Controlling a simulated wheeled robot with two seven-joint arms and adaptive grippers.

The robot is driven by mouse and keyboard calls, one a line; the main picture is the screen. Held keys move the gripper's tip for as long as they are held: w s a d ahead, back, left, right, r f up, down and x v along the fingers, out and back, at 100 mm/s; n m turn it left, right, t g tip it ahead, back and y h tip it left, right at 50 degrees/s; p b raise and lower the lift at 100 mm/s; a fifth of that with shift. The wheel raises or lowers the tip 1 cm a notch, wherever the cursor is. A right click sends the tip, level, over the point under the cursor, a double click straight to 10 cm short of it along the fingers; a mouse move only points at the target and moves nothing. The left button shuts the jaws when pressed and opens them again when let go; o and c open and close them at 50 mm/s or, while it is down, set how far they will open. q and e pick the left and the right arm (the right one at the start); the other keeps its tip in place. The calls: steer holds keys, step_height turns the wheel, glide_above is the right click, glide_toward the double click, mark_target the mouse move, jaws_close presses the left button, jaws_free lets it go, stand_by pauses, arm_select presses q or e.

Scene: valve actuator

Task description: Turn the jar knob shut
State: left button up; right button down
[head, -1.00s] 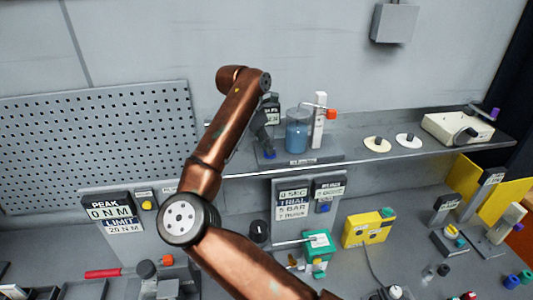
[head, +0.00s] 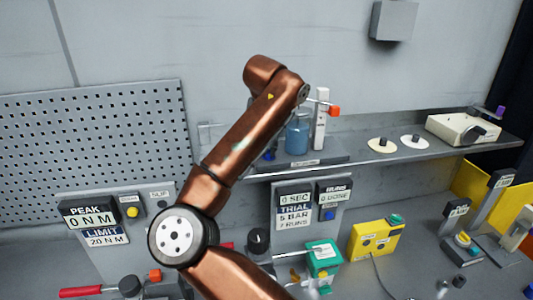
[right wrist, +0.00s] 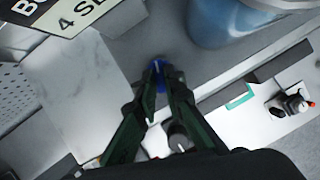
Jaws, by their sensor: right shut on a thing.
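The jar (head: 298,136) is a translucent blue vessel on the shelf; its lower side also shows in the right wrist view (right wrist: 222,24). A small blue knob (head: 268,156) sits low at the left of the jar, mostly behind my right arm. In the right wrist view the blue knob (right wrist: 157,66) lies between the tips of my right gripper (right wrist: 160,76), which is shut on it. In the head view my copper-coloured right arm hides most of that gripper. The knob's turned position cannot be made out. My left gripper is not in view.
A white post with an orange part (head: 320,120) stands right of the jar. A black-and-white sign (right wrist: 70,12) is close by the right gripper. Cream discs (head: 382,145) and a cream box (head: 462,128) lie farther right. The bench below holds panels and a yellow box (head: 375,237).

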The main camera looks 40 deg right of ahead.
steer(key=shift+d+n+t+y+b, duration=0.1)
steer(key=shift+n+t+y+b, duration=0.4)
steer(key=shift+n, duration=0.7)
steer(key=shift+s, duration=0.1)
steer(key=c, duration=2)
jaws_free()
steer(key=shift+r, duration=0.15)
steer(key=v, duration=1.1)
steer(key=shift+r, duration=0.4)
